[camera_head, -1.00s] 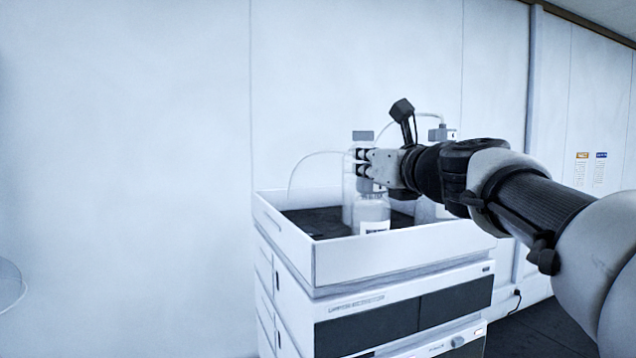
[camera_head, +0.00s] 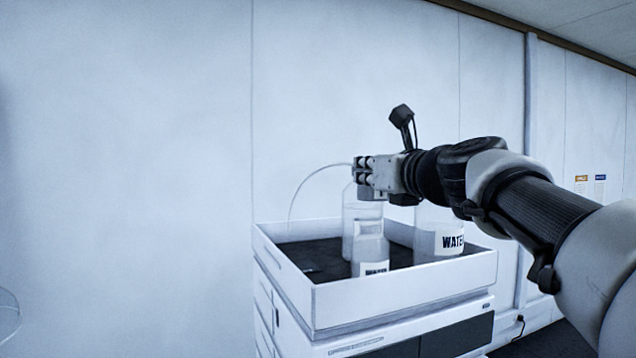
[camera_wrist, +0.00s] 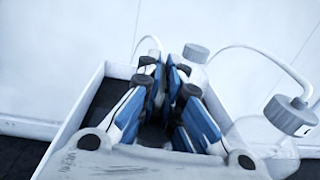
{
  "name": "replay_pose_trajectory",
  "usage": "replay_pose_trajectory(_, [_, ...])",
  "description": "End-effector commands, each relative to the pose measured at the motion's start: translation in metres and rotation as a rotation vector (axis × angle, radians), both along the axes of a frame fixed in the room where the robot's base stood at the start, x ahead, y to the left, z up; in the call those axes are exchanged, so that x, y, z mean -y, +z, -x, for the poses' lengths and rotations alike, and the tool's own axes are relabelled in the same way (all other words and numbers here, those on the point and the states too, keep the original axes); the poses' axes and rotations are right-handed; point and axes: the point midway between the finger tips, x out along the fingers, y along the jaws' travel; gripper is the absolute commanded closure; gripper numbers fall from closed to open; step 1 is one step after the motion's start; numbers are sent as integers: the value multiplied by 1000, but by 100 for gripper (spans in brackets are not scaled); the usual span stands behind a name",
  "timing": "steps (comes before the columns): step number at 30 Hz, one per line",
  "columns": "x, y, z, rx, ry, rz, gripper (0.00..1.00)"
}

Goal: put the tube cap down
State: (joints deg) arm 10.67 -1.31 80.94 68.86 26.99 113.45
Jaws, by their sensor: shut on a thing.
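My gripper (camera_head: 364,172) is above the tray, its fingers shut on the tube cap (camera_head: 370,193), a small dark grey piece showing just below them. The front bottle (camera_head: 370,250) stands under it with an uncapped neck. A clear gap lies between the neck and the cap. In the wrist view my gripper (camera_wrist: 165,85) has its blue and black fingers close together, and they hide most of what they hold. A thin tube (camera_head: 305,180) arcs left from the fingertips; I cannot tell which cap it belongs to.
The white tray (camera_head: 400,298) tops the instrument stack. A tall rear bottle (camera_head: 355,207) and a right bottle (camera_head: 440,240) labelled WATER stand close by. The wrist view shows a grey cap (camera_wrist: 195,53) and another cap (camera_wrist: 289,115). The tray's dark floor (camera_head: 315,262) is bare at left.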

Motion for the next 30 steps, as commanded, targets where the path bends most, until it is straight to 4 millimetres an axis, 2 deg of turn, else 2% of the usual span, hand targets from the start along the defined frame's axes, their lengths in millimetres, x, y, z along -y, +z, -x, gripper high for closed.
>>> replay_pose_trajectory(1, [0,25,0,8,1,3,100])
replay_pose_trajectory(3, [0,46,0,8,0,4,100])
replay_pose_trajectory(9, [0,91,-1,6,0,5,100])
replay_pose_trajectory(13, [0,113,-1,4,1,3,100])
replay_pose_trajectory(22, [-1,139,-1,4,5,2,100])
replay_pose_trajectory(30, [-1,143,0,0,6,-1,100])
